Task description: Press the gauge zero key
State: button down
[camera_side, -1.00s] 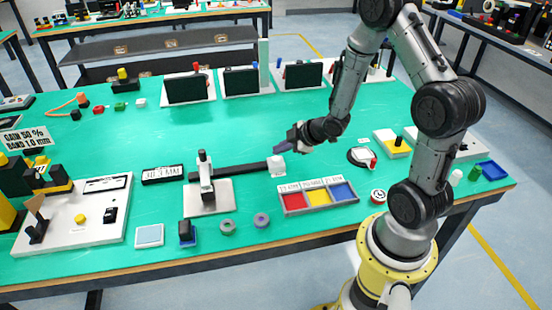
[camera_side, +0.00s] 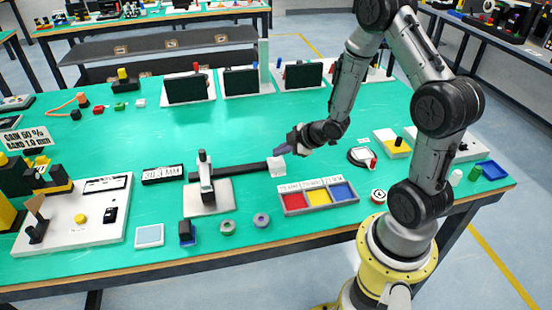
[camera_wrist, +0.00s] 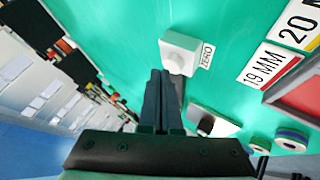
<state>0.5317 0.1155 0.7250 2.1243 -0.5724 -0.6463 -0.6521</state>
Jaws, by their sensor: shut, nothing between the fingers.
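The gauge zero key is a round white button (camera_wrist: 178,64) on a small white block (camera_wrist: 180,45), with a ZERO label (camera_wrist: 207,55) beside it. In the side view the white block (camera_side: 277,166) stands at the right end of the dark gauge rail (camera_side: 240,171). My gripper (camera_side: 283,149) is shut and empty, its fingertips just above and behind the block. In the wrist view the closed fingers (camera_wrist: 160,76) end close beside the button. I cannot tell whether they touch the block. The gauge display (camera_side: 162,174) carries digits and MM.
The gauge stand (camera_side: 205,175) is left of the block. A tray with red, yellow and blue compartments (camera_side: 318,210) lies to the right. Two small rings (camera_side: 228,227) lie near the front edge. Green table behind the block is clear.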

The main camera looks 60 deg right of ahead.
aim_at(280, 160)
jog(key=shift+f, duration=0.4)
dwell(0.3)
jog(key=shift+r, duration=0.8)
jog(key=shift+r, duration=2.55)
